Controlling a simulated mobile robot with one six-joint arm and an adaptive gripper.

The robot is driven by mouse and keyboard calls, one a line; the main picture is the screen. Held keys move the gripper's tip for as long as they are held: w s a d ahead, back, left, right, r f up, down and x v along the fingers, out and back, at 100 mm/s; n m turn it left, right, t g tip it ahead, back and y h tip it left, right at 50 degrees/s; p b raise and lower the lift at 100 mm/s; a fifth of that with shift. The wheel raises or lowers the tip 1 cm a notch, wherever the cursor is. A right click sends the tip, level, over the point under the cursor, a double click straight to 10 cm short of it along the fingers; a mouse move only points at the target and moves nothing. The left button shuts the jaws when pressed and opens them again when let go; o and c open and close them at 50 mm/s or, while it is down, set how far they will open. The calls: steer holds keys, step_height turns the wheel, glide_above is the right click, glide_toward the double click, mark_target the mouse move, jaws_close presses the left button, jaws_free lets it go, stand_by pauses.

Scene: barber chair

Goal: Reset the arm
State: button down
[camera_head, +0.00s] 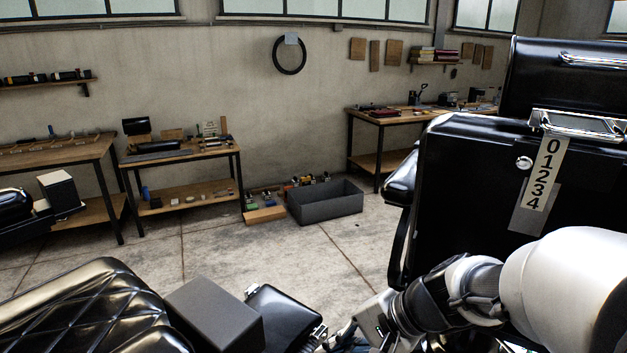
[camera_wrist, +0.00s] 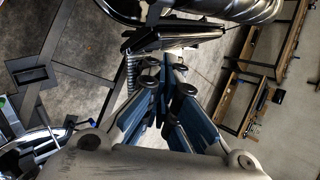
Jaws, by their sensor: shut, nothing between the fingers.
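My gripper (camera_wrist: 167,66) shows in the wrist view with its blue-grey fingers drawn together and nothing between them. Black and chrome parts of the barber chair lie just beyond the fingertips in that view; I cannot tell whether they touch. In the head view my white and black arm reaches in from the lower right, and its end is mostly cut off by the bottom edge. The black barber chair back (camera_head: 460,190), with a number strip (camera_head: 546,175) reading 0 to 4, stands behind the arm on the right.
A black quilted seat (camera_head: 75,310) and a dark box (camera_head: 215,312) fill the lower left, close to the arm's end. Workbenches (camera_head: 180,155) line the wall. A grey open bin (camera_head: 325,208) sits on the floor. The concrete floor between is clear.

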steer(key=s+d+r+n+t+h, duration=0.1)
steer(key=s+d+n+h, duration=0.3)
steer(key=s, duration=0.4)
steer(key=s+d+r+n+h, duration=0.4)
steer(key=s+d, duration=0.2)
steer(key=s, duration=0.3)
steer(key=shift+d+n+t, duration=0.15)
steer(key=shift+n+t, duration=0.25)
